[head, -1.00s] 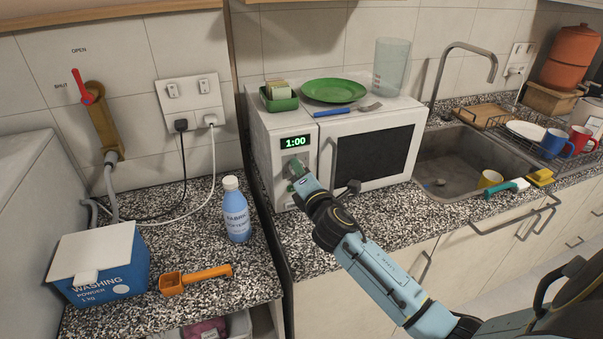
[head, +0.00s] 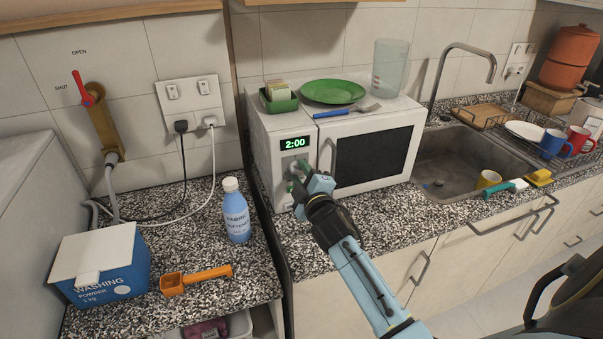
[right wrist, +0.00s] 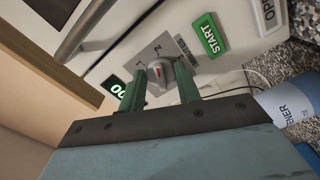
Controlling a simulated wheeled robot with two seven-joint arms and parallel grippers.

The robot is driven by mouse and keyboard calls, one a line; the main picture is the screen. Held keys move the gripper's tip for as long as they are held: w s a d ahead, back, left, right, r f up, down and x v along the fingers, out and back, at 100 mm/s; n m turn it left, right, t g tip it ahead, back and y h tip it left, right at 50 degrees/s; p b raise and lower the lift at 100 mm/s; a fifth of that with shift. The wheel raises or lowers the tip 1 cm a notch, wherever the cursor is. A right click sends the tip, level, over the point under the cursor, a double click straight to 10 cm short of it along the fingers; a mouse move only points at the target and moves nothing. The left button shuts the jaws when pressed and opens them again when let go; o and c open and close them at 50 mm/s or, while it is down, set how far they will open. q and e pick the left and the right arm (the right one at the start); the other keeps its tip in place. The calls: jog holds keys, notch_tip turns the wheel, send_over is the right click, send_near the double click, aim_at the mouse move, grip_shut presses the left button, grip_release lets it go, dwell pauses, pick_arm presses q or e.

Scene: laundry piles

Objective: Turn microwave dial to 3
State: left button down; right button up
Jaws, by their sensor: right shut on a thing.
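The white microwave (head: 279,117) stands on the speckled counter, and its green display (head: 295,143) reads 2:00. The grey dial (right wrist: 158,72) with a red mark shows in the right wrist view on a grey plate marked with numbers, beside the green START button (right wrist: 208,36). My right gripper (head: 296,178) is at the microwave's control panel; its two green fingers in the right wrist view (right wrist: 160,82) are shut on the dial, one on each side. In the head view the gripper mostly hides the dial. My left gripper is not in view.
A green plate (head: 333,91), a sponge tray (head: 278,100) and a clear jug (head: 390,66) stand on the microwave. A blue softener bottle (head: 236,212) stands left of it. The sink (head: 448,160) is to its right.

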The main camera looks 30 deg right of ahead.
jog(key=m+p, duration=0.2)
jog(key=m, duration=0.4)
jog(key=shift+a+m, duration=0.1)
jog(key=shift+m, duration=0.2)
jog(key=m+p, duration=0.2)
jog(key=m, duration=0.4)
jog(key=shift+a+f, duration=0.1)
jog(key=shift+m, duration=0.3)
jog(key=o, duration=0.9)
jog(key=shift+o, duration=0.2)
jog(key=v, duration=1.3)
jog(key=shift+s+a, duration=0.1)
